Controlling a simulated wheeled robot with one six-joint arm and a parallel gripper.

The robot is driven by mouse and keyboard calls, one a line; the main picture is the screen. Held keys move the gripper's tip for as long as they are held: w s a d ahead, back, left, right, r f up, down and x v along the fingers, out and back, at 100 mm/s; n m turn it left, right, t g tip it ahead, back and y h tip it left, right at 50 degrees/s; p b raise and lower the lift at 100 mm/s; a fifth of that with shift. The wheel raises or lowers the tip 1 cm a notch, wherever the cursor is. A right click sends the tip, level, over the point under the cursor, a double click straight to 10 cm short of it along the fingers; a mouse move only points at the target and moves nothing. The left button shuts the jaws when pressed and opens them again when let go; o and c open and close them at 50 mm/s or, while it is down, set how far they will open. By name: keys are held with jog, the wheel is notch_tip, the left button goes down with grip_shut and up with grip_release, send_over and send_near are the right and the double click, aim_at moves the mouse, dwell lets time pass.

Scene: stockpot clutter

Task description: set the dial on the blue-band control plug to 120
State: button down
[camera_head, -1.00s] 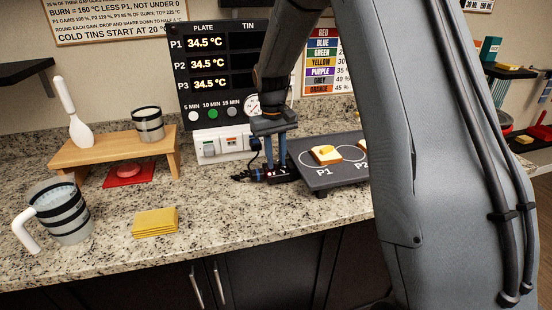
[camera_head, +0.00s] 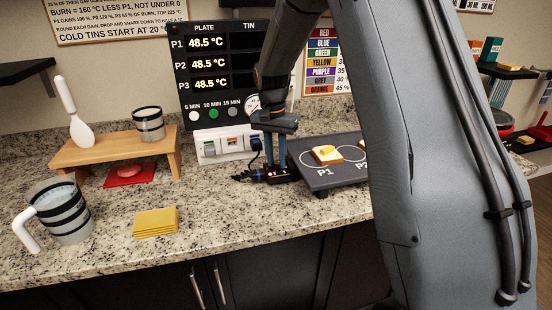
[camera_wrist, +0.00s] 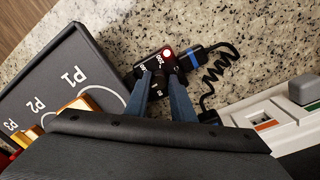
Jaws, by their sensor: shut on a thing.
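The blue-band control plug is a small black box (camera_wrist: 165,62) with white marks and a lit red spot; a blue-banded cable end (camera_wrist: 187,60) joins its right side in the wrist view. In the head view the control plug (camera_head: 283,174) lies on the counter, left of the dark plate. My gripper (camera_head: 277,168) points down onto it. In the wrist view my gripper (camera_wrist: 163,74) is shut on the dial on its top. The fingers hide most of the dial, and its setting cannot be read.
The dark plate (camera_head: 318,178) with bread and butter on its marked spots stands close to the right of my gripper. A white socket strip (camera_head: 222,146) is behind. A coiled black cable (camera_wrist: 215,78) runs beside the plug.

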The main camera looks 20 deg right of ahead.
aim_at(275, 162)
jog(key=shift+w+r+m, duration=0.1)
jog(key=shift+m, duration=0.2)
jog(key=c, duration=1.5)
grip_release()
notch_tip(275, 162, up, 8)
jog(key=shift+w+a+f+b, duration=0.1)
jog(key=shift+a+f+b, duration=0.05)
jog(key=shift+b, duration=1.05)
